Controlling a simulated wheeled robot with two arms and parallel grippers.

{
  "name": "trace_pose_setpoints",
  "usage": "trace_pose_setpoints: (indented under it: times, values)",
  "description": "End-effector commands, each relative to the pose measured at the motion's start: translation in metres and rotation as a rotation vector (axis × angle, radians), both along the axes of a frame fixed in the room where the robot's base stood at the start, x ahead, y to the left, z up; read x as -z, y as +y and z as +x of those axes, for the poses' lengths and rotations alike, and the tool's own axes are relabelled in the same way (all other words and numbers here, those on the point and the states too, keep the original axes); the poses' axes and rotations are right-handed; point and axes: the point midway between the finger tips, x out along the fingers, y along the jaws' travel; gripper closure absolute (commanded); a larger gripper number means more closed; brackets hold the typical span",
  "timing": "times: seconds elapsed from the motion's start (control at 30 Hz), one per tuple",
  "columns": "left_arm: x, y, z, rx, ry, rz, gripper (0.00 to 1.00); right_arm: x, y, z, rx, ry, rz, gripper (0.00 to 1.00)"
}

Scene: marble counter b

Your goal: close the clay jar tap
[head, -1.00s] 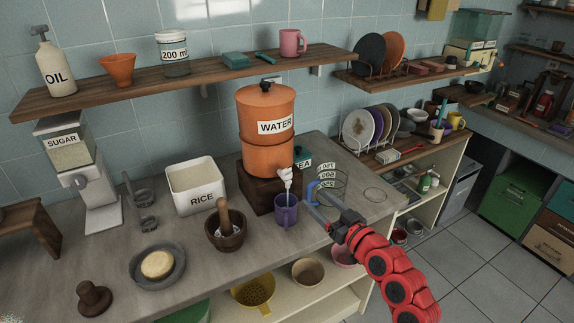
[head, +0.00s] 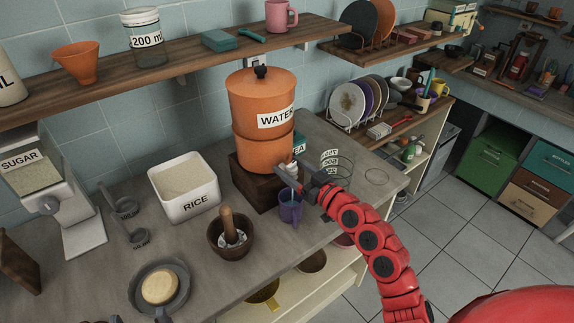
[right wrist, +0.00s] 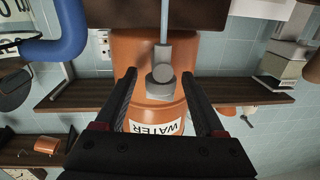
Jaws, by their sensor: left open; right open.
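The orange clay jar (head: 262,105), labelled WATER, stands on a dark wooden block (head: 252,187). Its pale grey tap (right wrist: 162,78) is near the jar's base, with a thin stream coming from it in the right wrist view. A purple mug (head: 291,209) stands under the tap. My right gripper (head: 288,170) is open, its fingers on either side of the tap in the right wrist view (right wrist: 160,84); contact cannot be told. The head view partly hides the tap behind this gripper. My left gripper (head: 140,319) just shows at the bottom edge, open, near a grey bowl.
A mortar with pestle (head: 231,238), a rice bin (head: 184,190) and the grey bowl (head: 133,287) stand left. A shelf (head: 190,79) runs above.

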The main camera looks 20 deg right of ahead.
Motion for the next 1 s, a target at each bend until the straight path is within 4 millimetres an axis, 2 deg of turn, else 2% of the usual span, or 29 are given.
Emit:
trace_pose_setpoints:
  times: [0.1,0.4,0.5,0.63,0.73,1.0]
  values:
    - [0.000,0.000,0.000,0.000,0.000,0.000,0.26,0.000,0.000,0.000,0.000,0.000,0.000,0.31]
    - [0.000,0.000,0.000,0.000,0.000,0.000,0.26,0.000,0.000,0.000,0.000,0.000,0.000,0.85]
    - [0.000,0.000,0.000,0.000,0.000,0.000,0.26,0.000,0.000,0.000,0.000,0.000,0.000,1.00]
    - [-0.001,0.000,0.000,0.000,0.000,0.000,0.26,-0.001,0.000,0.000,0.002,0.001,0.001,1.00]
    - [-0.012,0.000,0.000,0.000,0.000,0.000,0.26,-0.004,0.000,0.000,0.023,0.004,0.003,1.00]
    - [-0.071,0.000,0.000,0.000,0.000,0.000,0.26,-0.011,0.000,0.001,0.161,0.006,0.007,1.00]
